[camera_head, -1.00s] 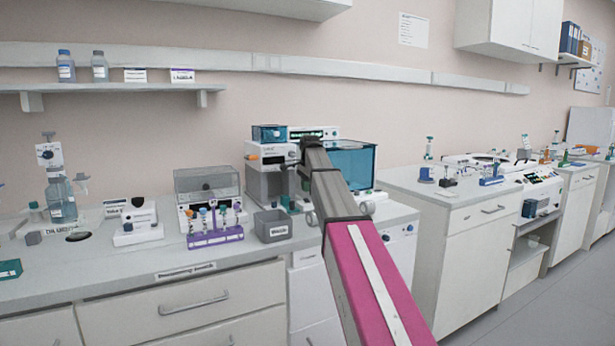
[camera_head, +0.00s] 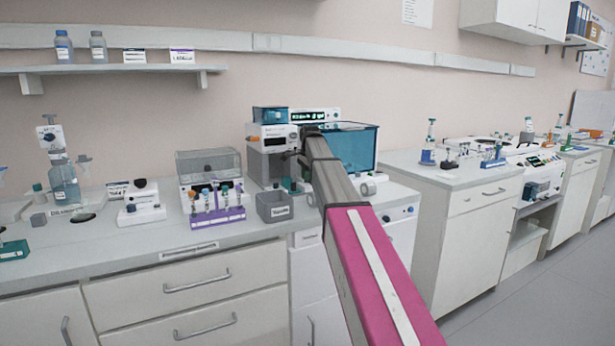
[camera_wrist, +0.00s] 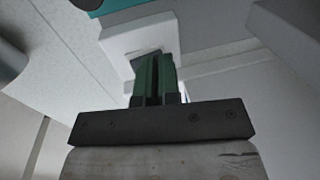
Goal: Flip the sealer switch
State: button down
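A white machine (camera_head: 272,134) with a green-lit display and a teal clear cover (camera_head: 350,146) stands on the middle bench, partly hidden behind my arm. I cannot read its labels, so I cannot confirm it is the sealer, and no switch can be made out clearly. My gripper (camera_wrist: 155,76) shows in the wrist view with two green fingers close together, only a thin dark gap between them and nothing visible held. Its tips are in front of a white block-like part (camera_wrist: 140,38); contact cannot be told. The head view hides the gripper behind my arm.
A grey bin (camera_head: 274,206), a purple tube rack (camera_head: 218,216) and a lidded box (camera_head: 207,163) stand left of the machine. A small white device (camera_head: 140,202) is further left. A second bench (camera_head: 440,178) stands right, past a gap.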

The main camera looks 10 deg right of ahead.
jog(key=shift+s+f, duration=0.1)
jog(key=shift+f, duration=0.45)
jog(key=shift+s+d, duration=0.15)
jog(key=shift+s, duration=0.7)
jog(key=shift+d+r, duration=0.15)
jog(key=shift+r, duration=0.25)
notch_tip(320, 180, up, 14)
jog(key=shift+s+r, duration=0.1)
jog(key=shift+s, duration=0.05)
jog(key=shift+s+d, duration=0.1)
jog(key=shift+d, duration=0.05)
